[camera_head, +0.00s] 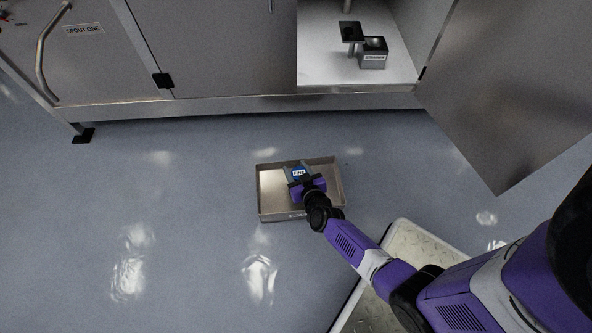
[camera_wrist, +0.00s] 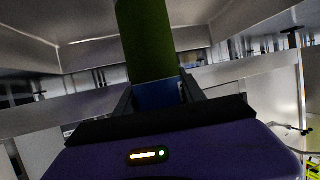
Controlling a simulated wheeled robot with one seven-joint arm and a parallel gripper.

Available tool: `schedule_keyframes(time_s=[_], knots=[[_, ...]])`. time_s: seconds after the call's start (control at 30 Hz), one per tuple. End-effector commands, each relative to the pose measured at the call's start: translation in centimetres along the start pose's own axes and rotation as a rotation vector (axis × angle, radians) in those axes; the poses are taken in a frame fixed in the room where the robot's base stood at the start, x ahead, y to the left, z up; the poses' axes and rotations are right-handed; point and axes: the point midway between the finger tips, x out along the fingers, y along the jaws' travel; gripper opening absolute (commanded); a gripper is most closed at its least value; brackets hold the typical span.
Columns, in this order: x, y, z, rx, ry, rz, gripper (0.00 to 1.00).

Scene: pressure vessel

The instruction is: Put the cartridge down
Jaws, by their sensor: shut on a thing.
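My gripper (camera_head: 299,174) is over the shallow metal tray (camera_head: 265,212) on the floor, reaching down into its outline. It is shut on the cartridge (camera_head: 298,173), which shows a blue end with a white label in the head view. In the wrist view the cartridge is a green cylinder (camera_wrist: 146,42) with a blue band (camera_wrist: 156,96) between my gripper's fingers (camera_wrist: 158,100). I cannot tell whether the cartridge touches the tray floor; its lower part is hidden in the head view.
A steel cabinet stands behind the tray, with an open compartment (camera_head: 325,68) holding a small grey labelled block (camera_head: 373,58) and a dark plate on a post (camera_head: 351,32). Its open door (camera_head: 510,95) hangs out at right. A panel labelled "SPOUT ONE" (camera_head: 83,29) is at left. Floor left of the tray is clear.

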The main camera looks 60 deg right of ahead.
Motion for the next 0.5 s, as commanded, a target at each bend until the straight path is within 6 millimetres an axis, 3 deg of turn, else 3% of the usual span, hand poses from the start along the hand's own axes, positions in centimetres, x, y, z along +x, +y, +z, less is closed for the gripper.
schedule_keyframes(time_s=[0.17,0.2,0.3,0.5], knots=[[0.17,-0.01,0.31,0.0,0.001,0.0,0.0],[0.14,-0.01,0.3,0.0,0.0,0.0,0.51],[0.11,-0.01,0.26,0.0,0.0,0.0,0.69],[0.11,0.0,0.26,0.0,0.0,0.0,0.69]])
